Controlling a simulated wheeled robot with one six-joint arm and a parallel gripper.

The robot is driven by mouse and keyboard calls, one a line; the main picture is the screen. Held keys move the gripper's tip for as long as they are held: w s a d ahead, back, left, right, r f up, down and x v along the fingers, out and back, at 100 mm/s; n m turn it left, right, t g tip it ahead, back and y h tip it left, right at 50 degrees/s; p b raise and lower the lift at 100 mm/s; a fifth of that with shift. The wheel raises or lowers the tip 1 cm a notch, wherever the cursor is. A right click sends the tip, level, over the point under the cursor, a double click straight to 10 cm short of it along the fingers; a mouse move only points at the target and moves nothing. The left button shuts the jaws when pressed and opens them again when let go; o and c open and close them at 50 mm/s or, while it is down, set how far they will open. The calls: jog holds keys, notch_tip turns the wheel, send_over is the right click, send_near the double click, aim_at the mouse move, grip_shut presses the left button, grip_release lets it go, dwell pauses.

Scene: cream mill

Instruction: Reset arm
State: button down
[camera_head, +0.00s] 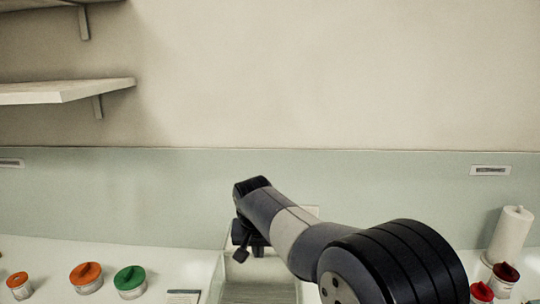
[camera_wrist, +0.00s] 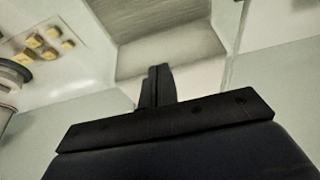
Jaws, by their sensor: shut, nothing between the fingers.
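My gripper (camera_head: 241,254) hangs at the end of my grey and black arm, near the middle of the head view, over a pale recessed basin (camera_head: 258,292) in the counter. In the wrist view my gripper (camera_wrist: 159,72) shows its two dark fingers pressed together, with nothing between them. The basin (camera_wrist: 170,55) lies beyond the fingertips there. My arm hides part of the counter to the right of the basin.
On the counter stand orange-lidded jars (camera_head: 86,278), a green-lidded jar (camera_head: 130,282), red-lidded jars (camera_head: 505,278) and a white roll (camera_head: 510,236). Several yellow pieces (camera_wrist: 34,41) lie upper left in the wrist view. Shelves (camera_head: 60,91) hang upper left. The wall above my arm is clear.

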jog(key=w+p, duration=0.1)
jog(key=w, duration=0.5)
jog(key=shift+w+d, duration=0.1)
jog(key=shift+w, duration=0.05)
jog(key=shift+w+r, duration=0.35)
jog(key=shift+w, duration=0.25)
jog(key=shift+w+r, duration=0.3)
jog(key=shift+w, duration=0.25)
jog(key=b+v, duration=0.1)
jog(key=v, duration=0.8)
jog(key=shift+s+d, duration=0.1)
